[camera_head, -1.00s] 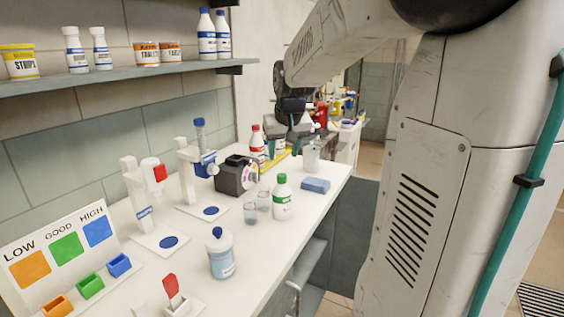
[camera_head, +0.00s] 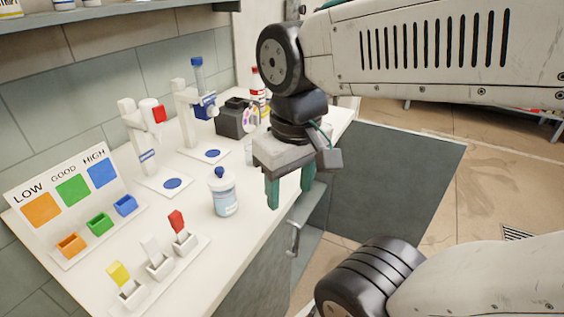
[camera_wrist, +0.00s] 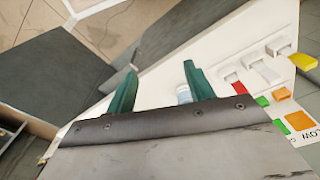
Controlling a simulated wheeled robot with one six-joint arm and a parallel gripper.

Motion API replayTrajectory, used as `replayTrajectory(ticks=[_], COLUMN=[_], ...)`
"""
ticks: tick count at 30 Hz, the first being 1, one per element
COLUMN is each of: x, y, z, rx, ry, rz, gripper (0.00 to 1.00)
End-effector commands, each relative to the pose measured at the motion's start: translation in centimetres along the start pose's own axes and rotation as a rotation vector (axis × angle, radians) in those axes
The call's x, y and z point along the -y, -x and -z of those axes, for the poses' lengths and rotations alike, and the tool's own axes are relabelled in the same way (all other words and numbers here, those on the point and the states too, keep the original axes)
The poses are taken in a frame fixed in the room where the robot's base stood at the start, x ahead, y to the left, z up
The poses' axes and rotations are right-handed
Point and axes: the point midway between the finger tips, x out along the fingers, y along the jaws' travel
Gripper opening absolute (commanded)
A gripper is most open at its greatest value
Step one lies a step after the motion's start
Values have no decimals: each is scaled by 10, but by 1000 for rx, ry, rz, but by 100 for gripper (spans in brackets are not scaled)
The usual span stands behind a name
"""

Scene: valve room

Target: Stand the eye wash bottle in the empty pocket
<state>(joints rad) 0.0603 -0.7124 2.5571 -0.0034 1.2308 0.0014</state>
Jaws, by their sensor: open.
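A clear-to-pale-blue bottle with a dark blue cap (camera_head: 224,196) stands upright on the white counter; its label is too small to read, so I cannot be sure it is the eye wash bottle. My gripper (camera_head: 290,190) is open and empty, fingers pointing down, to the right of this bottle and apart from it. In the wrist view, part of a pale bottle (camera_wrist: 184,94) shows beside the right green finger of my gripper (camera_wrist: 160,76). I cannot make out which place is the empty pocket.
Two white stands, one with a red-tipped bottle (camera_head: 153,112) and one with a blue part (camera_head: 205,100), stand behind. A LOW/GOOD/HIGH board (camera_head: 70,188) is left. White holders with yellow, white and red tabs (camera_head: 177,220) stand in front. A black box (camera_head: 236,118) is farther back.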

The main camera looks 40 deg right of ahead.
Motion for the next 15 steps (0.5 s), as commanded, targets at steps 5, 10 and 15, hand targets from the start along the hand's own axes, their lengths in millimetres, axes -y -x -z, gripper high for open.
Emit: replayTrajectory(ticks=[5, 10, 15], x=[-37, -94, -157], y=[-4, -11, -18], z=[52, 126, 193], rx=[50, -7, -118], ry=[-153, -285, -373], rz=[-2, -10, -35], gripper=[53, 53, 53])
